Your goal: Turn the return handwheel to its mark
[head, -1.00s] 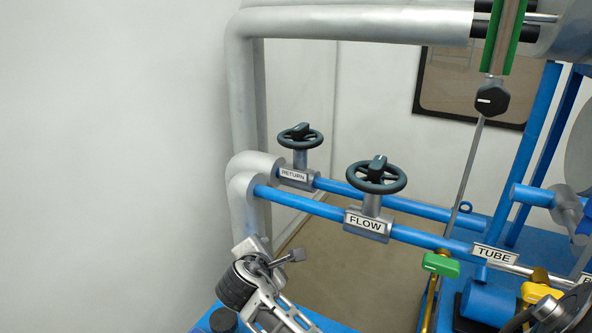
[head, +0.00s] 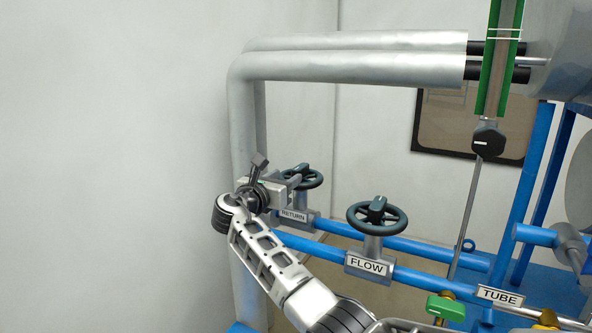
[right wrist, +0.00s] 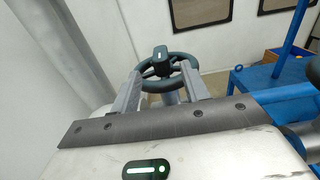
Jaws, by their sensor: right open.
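The return handwheel (head: 309,176) is a dark round wheel on a grey valve labelled RETURN, its left part hidden behind my right gripper (head: 288,183) in the head view. In the right wrist view the handwheel (right wrist: 180,76) lies straight ahead, with a raised dark hub bar bearing a white line. My right gripper (right wrist: 161,84) is open there, its two fingers apart at the near side of the rim. I cannot tell whether they touch it. I cannot make out a separate mark on the valve. My left gripper is not in view.
The FLOW handwheel (head: 377,216) stands close by, to the front right. Thick grey pipes (head: 240,110) rise behind my right gripper. A green-handled valve (head: 446,308) and the TUBE label (head: 499,296) are at lower right. The left side shows bare wall.

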